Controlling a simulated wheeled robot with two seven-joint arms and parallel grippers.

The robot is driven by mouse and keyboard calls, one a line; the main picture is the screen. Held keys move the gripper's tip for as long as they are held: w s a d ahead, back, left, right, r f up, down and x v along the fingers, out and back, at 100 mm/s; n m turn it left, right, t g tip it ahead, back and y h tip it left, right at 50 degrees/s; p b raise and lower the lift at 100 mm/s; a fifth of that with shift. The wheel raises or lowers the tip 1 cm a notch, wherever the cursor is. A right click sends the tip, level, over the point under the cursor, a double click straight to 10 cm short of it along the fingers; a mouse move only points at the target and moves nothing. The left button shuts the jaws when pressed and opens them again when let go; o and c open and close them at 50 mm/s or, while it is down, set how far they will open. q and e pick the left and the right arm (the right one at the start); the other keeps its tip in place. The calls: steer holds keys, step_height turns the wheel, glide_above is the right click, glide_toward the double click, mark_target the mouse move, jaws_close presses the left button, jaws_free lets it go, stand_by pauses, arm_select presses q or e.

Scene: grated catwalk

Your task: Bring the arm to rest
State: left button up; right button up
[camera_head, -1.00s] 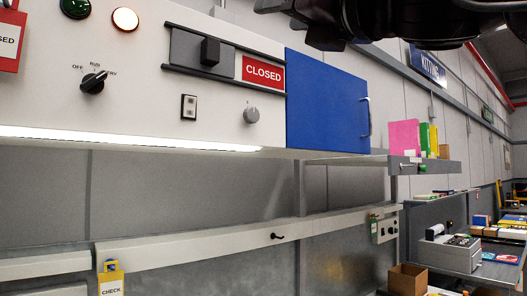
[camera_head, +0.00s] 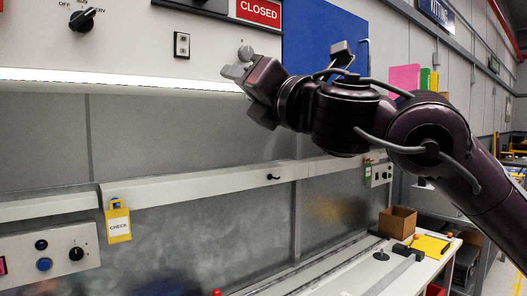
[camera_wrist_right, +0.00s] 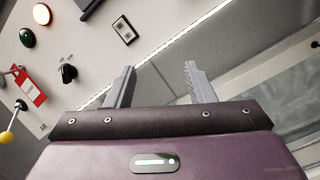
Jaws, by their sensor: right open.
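My right arm comes in from the right in the head view and reaches across in front of the wall panel. My left gripper is not in view.
The panel carries a selector switch (camera_head: 83,19), a socket (camera_head: 181,45) and a red CLOSED sign (camera_head: 258,12). A blue door (camera_head: 312,30) is partly behind my arm. Below are a yellow CHECK tag (camera_head: 118,222) and a bench with a cardboard box (camera_head: 397,222). The space below my arm looks clear.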

steer(key=w+f+m+h, duration=0.2)
steer(key=f+m, duration=0.4)
steer(key=f, duration=0.5)
steer(key=w+f+m+h, duration=0.25)
steer(key=f+m, duration=0.35)
steer(key=f, duration=0.5)
steer(key=s+d+f+m+g+h, duration=0.1)
steer(key=d+f+m+h, duration=0.2)
steer(key=f, duration=0.4)
steer(key=s+d+f+m+g, duration=0.15)
steer(key=f+m, duration=0.25)
steer(key=f, duration=0.4)
steer(key=s+d+f+m+g+h, duration=0.1)
steer(key=d+f+m+h, duration=0.1)
steer(key=d+f+m, duration=0.35)
steer(key=s+d+f+m+g+h, duration=0.2)
steer(key=s+d+f+m+g, duration=0.35)
steer(key=s+f, duration=0.7)
steer(key=s+d+f+m+g+h, duration=0.1)
steer(key=s+d+f+m+g, duration=0.4)
steer(key=s+f, duration=0.75)
step_height(320, 180, down, 32)
steer(key=s+d, duration=0.2)
steer(key=s+d+f+g, duration=0.1)
steer(key=s+d+f, duration=0.2)
steer(key=s+f, duration=1.3)
steer(key=s, duration=0.2)
steer(key=shift+s+f+g, duration=0.3)
steer(key=shift+s+g, duration=0.05)
steer(key=shift+g, duration=0.05)
